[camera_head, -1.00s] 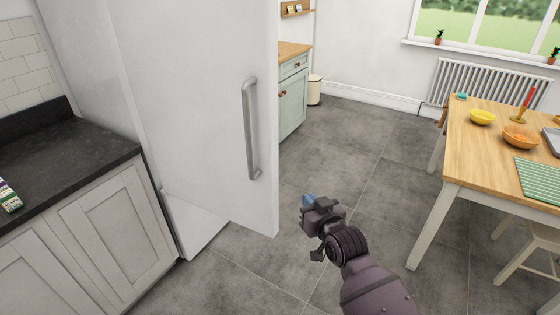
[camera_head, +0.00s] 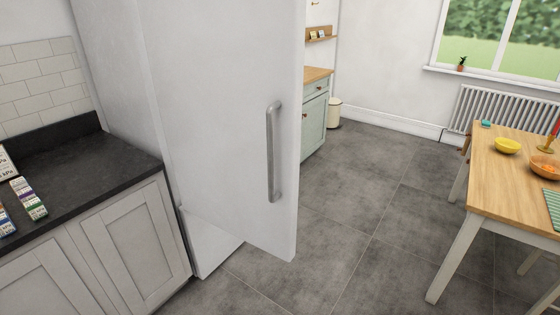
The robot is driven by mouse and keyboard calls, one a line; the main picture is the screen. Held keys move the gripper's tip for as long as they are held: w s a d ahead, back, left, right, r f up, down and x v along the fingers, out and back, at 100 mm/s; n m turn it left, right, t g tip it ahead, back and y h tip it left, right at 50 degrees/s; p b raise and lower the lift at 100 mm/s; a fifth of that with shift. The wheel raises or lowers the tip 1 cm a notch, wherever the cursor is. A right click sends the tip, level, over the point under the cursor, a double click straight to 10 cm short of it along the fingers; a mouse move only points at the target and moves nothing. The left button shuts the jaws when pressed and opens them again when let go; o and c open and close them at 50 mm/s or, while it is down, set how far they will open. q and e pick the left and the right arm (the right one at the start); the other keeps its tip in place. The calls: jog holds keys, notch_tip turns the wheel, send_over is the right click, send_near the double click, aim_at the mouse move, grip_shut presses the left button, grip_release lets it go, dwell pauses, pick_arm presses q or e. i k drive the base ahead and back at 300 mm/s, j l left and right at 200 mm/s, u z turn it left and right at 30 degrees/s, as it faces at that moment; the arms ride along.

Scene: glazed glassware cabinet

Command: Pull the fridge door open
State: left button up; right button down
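The white fridge door (camera_head: 215,110) stands left of centre in the head view. It is ajar, swung out past the cabinet front, with the white lower part of the fridge (camera_head: 212,245) showing below it. A grey vertical bar handle (camera_head: 272,150) is fixed near the door's right edge, and nothing touches it. Neither of my grippers shows in the view now. The inside of the fridge is hidden behind the door.
A dark counter (camera_head: 75,165) over grey cabinets stands at the left, with small boxes (camera_head: 28,198) on it. A wooden table (camera_head: 510,180) with bowls is at the right. Grey floor (camera_head: 350,220) between door and table is clear. A green cabinet (camera_head: 314,120) stands behind the door.

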aim_at(228, 75)
jog(key=i+l+u, duration=0.1)
jog(key=u, duration=0.25)
jog(key=i+l+u, duration=0.1)
jog(key=u, duration=0.25)
jog(key=l+u, duration=0.15)
jog(key=u, duration=0.2)
jog(key=i+l+u, duration=0.1)
jog(key=l+u, duration=0.15)
jog(key=l, duration=0.15)
jog(key=i+l+u, duration=0.1)
jog(key=l+u, duration=0.15)
jog(key=l, duration=0.15)
jog(key=i+l+u, duration=0.15)
jog(key=l, duration=0.7)
jog(key=k, duration=0.05)
